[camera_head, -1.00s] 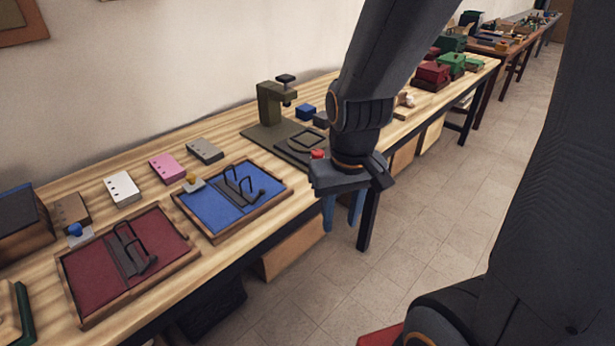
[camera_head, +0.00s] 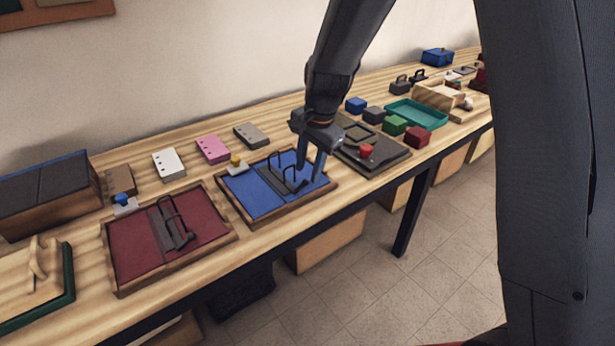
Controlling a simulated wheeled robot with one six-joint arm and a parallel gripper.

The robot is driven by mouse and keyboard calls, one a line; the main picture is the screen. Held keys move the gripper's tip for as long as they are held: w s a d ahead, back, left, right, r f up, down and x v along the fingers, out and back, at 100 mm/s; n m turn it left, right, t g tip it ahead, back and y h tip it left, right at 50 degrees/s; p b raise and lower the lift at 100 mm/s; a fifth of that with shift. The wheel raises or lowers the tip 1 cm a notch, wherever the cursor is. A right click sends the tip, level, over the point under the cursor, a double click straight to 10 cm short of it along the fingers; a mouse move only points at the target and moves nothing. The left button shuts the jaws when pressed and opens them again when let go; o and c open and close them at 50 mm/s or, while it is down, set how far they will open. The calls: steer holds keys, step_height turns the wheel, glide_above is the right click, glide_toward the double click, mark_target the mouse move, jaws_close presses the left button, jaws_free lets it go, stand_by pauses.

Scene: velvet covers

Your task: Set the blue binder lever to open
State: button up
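The blue binder (camera_head: 250,196) lies open in a brown-edged tray on the wooden table, with its dark ring mechanism along the middle. The binder's dark lever (camera_head: 298,186) is at the near right end of the mechanism, beside the rings. My gripper (camera_head: 311,167) points down over the right part of the blue binder, close to the rings and lever. Its two blue-grey fingers look apart, with nothing visible between them. I cannot tell whether a finger touches the lever.
A red binder (camera_head: 135,245) lies left of the blue one. Behind them are a white block (camera_head: 169,164), a pink block (camera_head: 212,150) and a grey block (camera_head: 251,135). A dark press base (camera_head: 385,159) with a red knob (camera_head: 366,151) stands close on the right.

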mark_target(307, 180)
steer(key=shift+w+a+f, duration=0.15)
steer(key=shift+f, duration=0.85)
steer(key=shift+w+a+f, duration=0.1)
steer(key=shift+w+f, duration=0.05)
steer(key=shift+f, duration=0.85)
steer(key=shift+c, duration=0.3)
jaws_close()
